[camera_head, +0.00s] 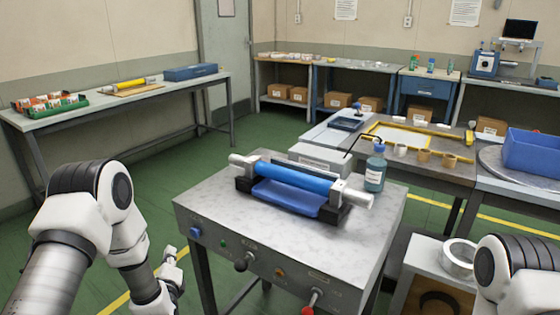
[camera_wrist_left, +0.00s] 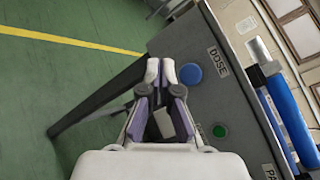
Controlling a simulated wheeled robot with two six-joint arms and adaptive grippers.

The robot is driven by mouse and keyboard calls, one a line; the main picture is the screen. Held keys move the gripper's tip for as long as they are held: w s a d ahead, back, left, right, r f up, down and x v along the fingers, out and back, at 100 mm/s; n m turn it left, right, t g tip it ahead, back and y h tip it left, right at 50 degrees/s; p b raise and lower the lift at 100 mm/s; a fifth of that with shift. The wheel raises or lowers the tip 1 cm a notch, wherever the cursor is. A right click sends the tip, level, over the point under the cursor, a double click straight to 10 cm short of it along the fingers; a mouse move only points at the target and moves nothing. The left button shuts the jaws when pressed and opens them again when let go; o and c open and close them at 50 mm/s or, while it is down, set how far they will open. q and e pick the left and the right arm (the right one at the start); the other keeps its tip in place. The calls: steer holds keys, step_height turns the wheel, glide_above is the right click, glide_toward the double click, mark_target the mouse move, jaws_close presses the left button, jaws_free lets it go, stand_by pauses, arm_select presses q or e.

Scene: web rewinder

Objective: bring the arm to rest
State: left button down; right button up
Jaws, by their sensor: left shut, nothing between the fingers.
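My left arm (camera_head: 92,205) comes in from the left and bends down, white with dark bands. My left gripper (camera_head: 172,255) hangs in front of the left end of the grey rewinder table, below its top edge. In the left wrist view the gripper (camera_wrist_left: 161,72) has its two fingertips close together with nothing between them. The fingertips lie beside a blue button (camera_wrist_left: 190,73) on the table's front panel; I cannot tell whether they touch it. Part of my right arm (camera_head: 515,270) shows at the lower right; its gripper is out of view.
The rewinder table (camera_head: 222,213) carries a blue roller (camera_head: 293,177) and a bottle (camera_head: 375,172). Its front panel has several buttons and knobs. Green floor is free left of the table.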

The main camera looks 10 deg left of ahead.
arm_select(q)
steer(key=s+d+f+g+h, duration=0.3)
steer(key=s+d+f, duration=0.45)
steer(key=f, duration=0.45)
steer(key=s+d+f+n+g+h, duration=0.1)
steer(key=s+d+f+n+g, duration=0.2)
steer(key=s, duration=0.4)
steer(key=s+d+f+n+g+h, duration=0.1)
steer(key=s+f+n+g, duration=0.2)
steer(key=s+n, duration=0.25)
steer(key=s+d+f+n+g+h, duration=0.1)
steer(key=s+d+f+n+g, duration=0.15)
steer(key=s, duration=0.45)
steer(key=s+n+g, duration=0.4)
steer(key=s+n, duration=0.4)
steer(key=n, duration=0.2)
step_height(320, 180, up, 13)
steer(key=n+p, duration=0.1)
steer(key=p, duration=1.2)
steer(key=shift+h+p, duration=0.3)
steer(key=shift+p, duration=0.05)
steer(key=shift+d, duration=0.1)
steer(key=c, duration=1.8)
jaws_free()
steer(key=shift+c, duration=0.2)
